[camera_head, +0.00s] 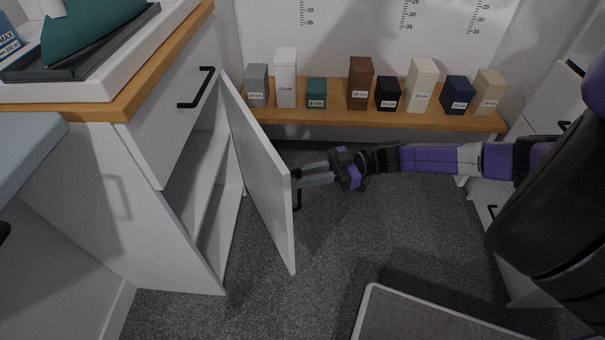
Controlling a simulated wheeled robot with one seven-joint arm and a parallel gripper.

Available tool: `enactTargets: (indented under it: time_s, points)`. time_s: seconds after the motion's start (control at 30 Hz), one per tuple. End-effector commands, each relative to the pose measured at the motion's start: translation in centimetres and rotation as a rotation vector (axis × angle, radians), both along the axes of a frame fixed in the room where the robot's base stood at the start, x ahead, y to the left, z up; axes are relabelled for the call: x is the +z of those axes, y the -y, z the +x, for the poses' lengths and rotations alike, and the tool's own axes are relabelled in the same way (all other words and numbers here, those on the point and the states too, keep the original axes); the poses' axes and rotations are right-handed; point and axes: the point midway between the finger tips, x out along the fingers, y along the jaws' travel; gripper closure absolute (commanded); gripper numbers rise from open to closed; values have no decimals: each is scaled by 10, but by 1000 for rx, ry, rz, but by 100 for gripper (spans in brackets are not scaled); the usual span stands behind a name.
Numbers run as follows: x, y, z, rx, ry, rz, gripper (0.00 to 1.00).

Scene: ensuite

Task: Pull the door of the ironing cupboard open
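The ironing cupboard (70,190) is white with a wooden top, at the left. Its white door (262,175) stands swung open, showing a shelf (205,180) inside. A black handle (297,190) is on the door's outer face near its free edge. My gripper (300,180) reaches in from the right with its grey fingers at the handle. The fingertips are partly hidden around the handle, so I cannot tell whether they are closed on it.
A drawer with a black handle (197,88) is above the door opening. A wooden bench (380,117) with several labelled blocks stands at the back. A grey-topped surface (430,318) is at the front. Carpet (345,235) is clear right of the door.

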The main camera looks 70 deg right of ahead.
Motion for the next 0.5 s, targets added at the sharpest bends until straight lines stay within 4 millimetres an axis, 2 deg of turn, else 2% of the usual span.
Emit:
enactTargets:
  time_s: [0.17,0.5]
  points:
    - [-1,2,-1,-1,-1,-1,80]
    - [-2,21,-11,-1,-1,-2,80]
